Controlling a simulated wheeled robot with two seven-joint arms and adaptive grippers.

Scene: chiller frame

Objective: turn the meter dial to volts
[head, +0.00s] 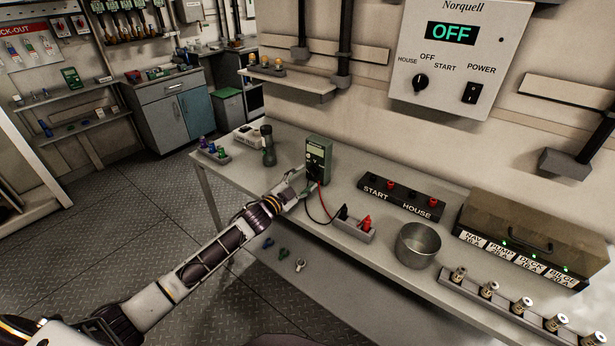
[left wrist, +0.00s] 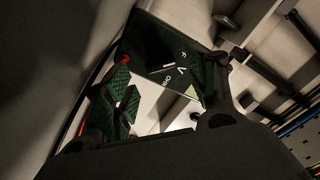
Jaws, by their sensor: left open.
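The meter (head: 319,150) is a dark green box with a pale screen. It stands upright on the grey bench, with red and black leads running down from it. My left gripper (head: 303,186) is at the lower front of the meter, its fingers open. In the left wrist view the meter's dark face (left wrist: 165,50) shows slanted letters, among them V and what looks like OHM. It lies beyond and between the fingers of my left gripper (left wrist: 165,100). The dial is hidden or too dark to make out, so its setting and any finger contact cannot be told. My right gripper is not in view.
A small holder with black and red probes (head: 355,228) and a metal bowl (head: 418,244) stand right of my left gripper. A START/HOUSE block (head: 400,197) lies behind them. A dark cylinder (head: 268,147) stands left of the meter. The wall panel (head: 460,55) reads OFF.

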